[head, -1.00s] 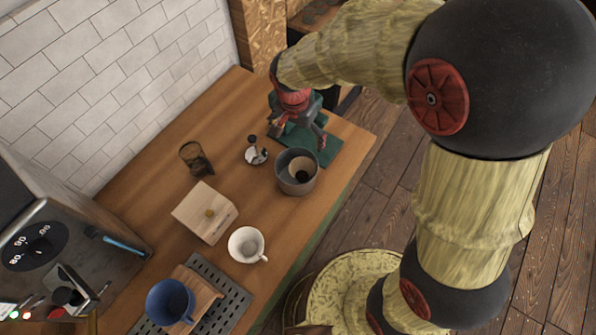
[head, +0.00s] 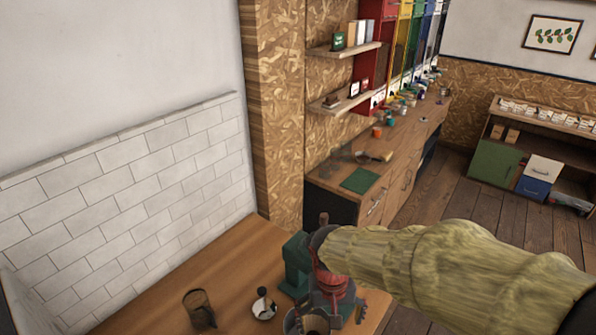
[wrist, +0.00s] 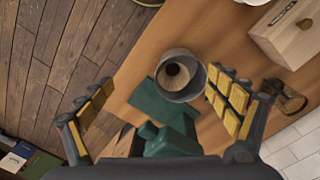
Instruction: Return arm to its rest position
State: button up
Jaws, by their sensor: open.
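My gripper (head: 338,308) hangs at the bottom of the head view, with its fingers cut by the lower edge. In the wrist view my gripper (wrist: 160,84) has its two yellow-padded fingers wide apart, with nothing between the pads. A grey pot (wrist: 193,90) with a pale cone and dark contents stands on the counter beyond the fingers, near the right one. In the head view the pot (head: 292,322) is partly hidden by my gripper. A dark green appliance (head: 295,262) stands behind my gripper; it also shows low in the wrist view (wrist: 170,143).
A tiled wall (head: 130,195) borders the counter. Wooden floor (head: 490,205) is open at the right.

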jog(key=s+d+r+t+b, duration=0.2)
jog(key=s+d+t+b, duration=0.3)
jog(key=s+d+b, duration=0.5)
jog(key=shift+s+d+y+b, duration=0.3)
jog(key=shift+d+b, duration=0.4)
jog(key=shift+b, duration=1)
